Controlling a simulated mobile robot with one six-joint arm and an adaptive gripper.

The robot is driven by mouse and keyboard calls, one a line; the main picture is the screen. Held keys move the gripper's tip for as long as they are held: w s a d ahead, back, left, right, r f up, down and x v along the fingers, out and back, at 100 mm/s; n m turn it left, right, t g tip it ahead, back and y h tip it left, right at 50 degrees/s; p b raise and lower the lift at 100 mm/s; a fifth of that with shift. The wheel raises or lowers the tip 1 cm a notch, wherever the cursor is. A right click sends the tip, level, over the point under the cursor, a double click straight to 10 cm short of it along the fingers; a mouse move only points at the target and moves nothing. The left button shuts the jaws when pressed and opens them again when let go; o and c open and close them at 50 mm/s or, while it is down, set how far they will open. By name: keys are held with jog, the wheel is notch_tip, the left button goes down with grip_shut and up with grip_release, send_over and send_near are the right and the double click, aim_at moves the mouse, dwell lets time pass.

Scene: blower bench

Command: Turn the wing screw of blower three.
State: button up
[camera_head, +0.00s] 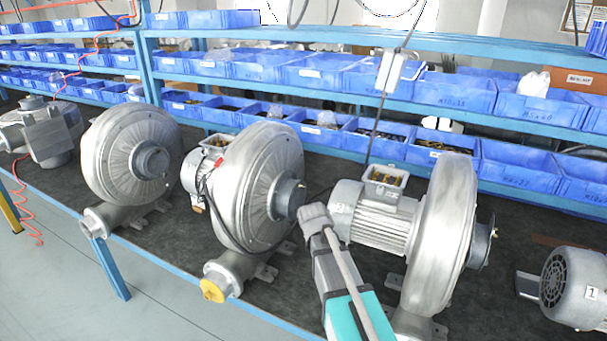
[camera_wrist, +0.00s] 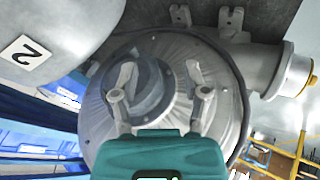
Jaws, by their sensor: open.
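The middle blower (camera_head: 262,165) has a round silver housing, a dark round inlet hub (camera_head: 288,199) and a yellow-capped outlet. No number shows on it, but it stands beside the motor labelled 2, so I take it as blower three. In the wrist view its housing (camera_wrist: 222,85) fills the centre, with the hub (camera_wrist: 150,92) partly between the fingers. My gripper (camera_wrist: 160,72) is open and empty, its fingers apart in front of the housing. In the head view my gripper (camera_head: 315,215) is close to the hub. I cannot make out the wing screw.
A right blower (camera_head: 440,240) stands close beside my arm. A motor labelled 1 (camera_head: 575,285) is at far right, and another blower (camera_head: 130,150) at left. Blue shelves (camera_head: 330,87) with bins run behind the bench. The yellow cap (camera_wrist: 298,75) is at right in the wrist view.

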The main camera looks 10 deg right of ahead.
aim_at(302, 186)
jog(key=w+a+r+n+t+p, duration=0.1)
jog(key=w+r+n+t+p, duration=0.2)
jog(key=w+r+p, duration=0.3)
jog(key=w+r+n, duration=0.1)
jog(key=w+r, duration=0.3)
jog(key=r, duration=0.1)
jog(key=shift+w+a+r+n+t, duration=0.15)
jog(key=shift+a+r+n+t, duration=0.15)
jog(key=shift+a+r, duration=0.1)
jog(key=shift+f, duration=0.1)
jog(key=b+x, duration=0.7)
jog(key=x, duration=0.6)
jog(key=shift+w+f+b, duration=0.15)
jog(key=shift+w+b, duration=0.15)
jog(key=shift+b, duration=0.1)
grip_shut()
jog(key=shift+d, duration=0.2)
jog(key=shift+a, duration=0.15)
